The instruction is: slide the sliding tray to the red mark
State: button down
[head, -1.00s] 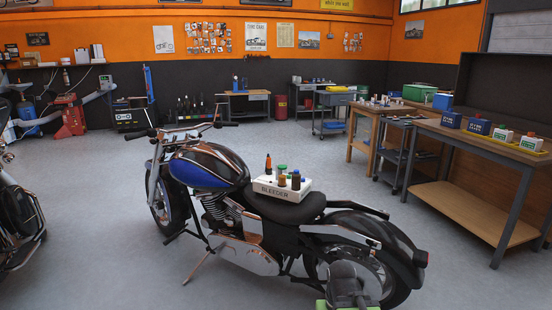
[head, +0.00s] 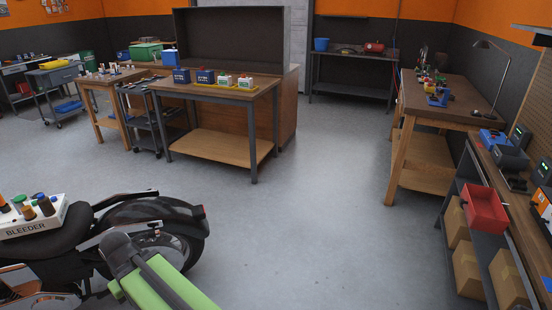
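I cannot single out the sliding tray or a red mark for certain. Part of my arm (head: 165,283), dark and green, shows at the bottom left. My gripper's fingertips do not show.
A motorcycle (head: 150,215) with a white BLEEDER tray (head: 38,216) on its seat stands at the left. Another workbench (head: 440,100) with a lamp stands at the right. Grey floor (head: 310,220) is clear in the middle.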

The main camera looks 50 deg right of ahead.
aim_at(485, 212)
jog(key=z, duration=2.6)
jog(key=i, duration=0.15)
jog(key=z, duration=0.6)
jog(key=k, duration=0.35)
jog(key=u, duration=0.45)
jog(key=i, duration=1.35)
jog(key=u, duration=1.15)
jog(key=i, duration=0.35)
jog(key=u, duration=0.2)
